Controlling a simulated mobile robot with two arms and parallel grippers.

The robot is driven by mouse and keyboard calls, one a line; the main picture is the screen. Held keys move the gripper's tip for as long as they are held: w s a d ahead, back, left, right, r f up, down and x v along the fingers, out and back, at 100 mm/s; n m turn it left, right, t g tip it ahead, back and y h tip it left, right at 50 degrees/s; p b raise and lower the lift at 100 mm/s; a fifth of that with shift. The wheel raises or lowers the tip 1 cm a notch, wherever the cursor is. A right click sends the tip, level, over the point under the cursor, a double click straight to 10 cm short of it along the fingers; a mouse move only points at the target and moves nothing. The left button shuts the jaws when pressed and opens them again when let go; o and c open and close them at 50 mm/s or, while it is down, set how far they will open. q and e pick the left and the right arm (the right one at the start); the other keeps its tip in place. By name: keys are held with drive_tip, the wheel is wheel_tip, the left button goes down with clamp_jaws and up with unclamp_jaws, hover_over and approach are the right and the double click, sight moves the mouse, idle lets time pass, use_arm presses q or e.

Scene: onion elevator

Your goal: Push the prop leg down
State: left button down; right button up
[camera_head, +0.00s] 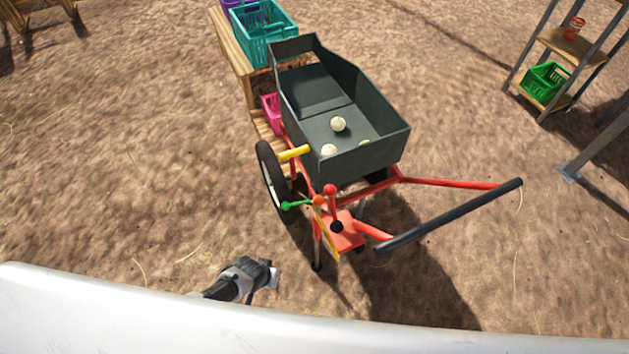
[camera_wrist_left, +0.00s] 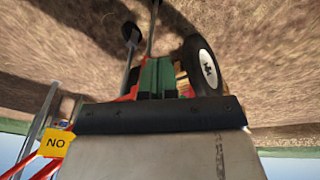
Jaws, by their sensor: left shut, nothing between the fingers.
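The prop leg (camera_head: 317,250) is a thin post with a dark foot under the front of the red cart frame. Its upper part is partly behind the frame, and I cannot tell whether its foot touches the ground. My left gripper (camera_head: 273,275) is low over the dirt, left of the leg's foot and apart from it. In the left wrist view, which looks upside down, the green fingers (camera_wrist_left: 156,78) are together and empty. A thin post with a dark foot (camera_wrist_left: 130,34) shows beyond them, beside a wheel (camera_wrist_left: 201,65). My right gripper is in neither view.
The cart carries a dark hopper (camera_head: 375,158) with a few pale onions (camera_head: 338,124). Green (camera_head: 286,206) and red (camera_head: 330,188) lever knobs and a black handlebar (camera_head: 450,215) stick out. Crates (camera_head: 265,45) stand behind, a shelf (camera_head: 568,47) at right. Dirt at left is clear.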

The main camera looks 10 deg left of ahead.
use_arm(q)
drive_tip(key=shift+s+a+f, duration=0.4)
drive_tip(key=shift+s+f, duration=0.15)
drive_tip(key=shift+s, duration=0.25)
drive_tip(key=shift+s+a+f, duration=0.35)
drive_tip(key=shift+s+f, duration=0.15)
drive_tip(key=shift+s, duration=0.3)
drive_tip(key=s+a+f+b, duration=0.1)
drive_tip(key=s+f, duration=0.2)
drive_tip(key=s, duration=0.5)
drive_tip(key=s+a+f+m+g+y+b, duration=0.1)
drive_tip(key=s+a+f, duration=0.1)
drive_tip(key=s, duration=0.6)
drive_tip(key=s+a+f+b, duration=0.2)
drive_tip(key=s+f, duration=0.3)
drive_tip(key=s, duration=0.3)
drive_tip(key=shift+s+g+y, duration=0.3)
drive_tip(key=shift+s+g, duration=0.05)
drive_tip(key=shift+g, duration=0.05)
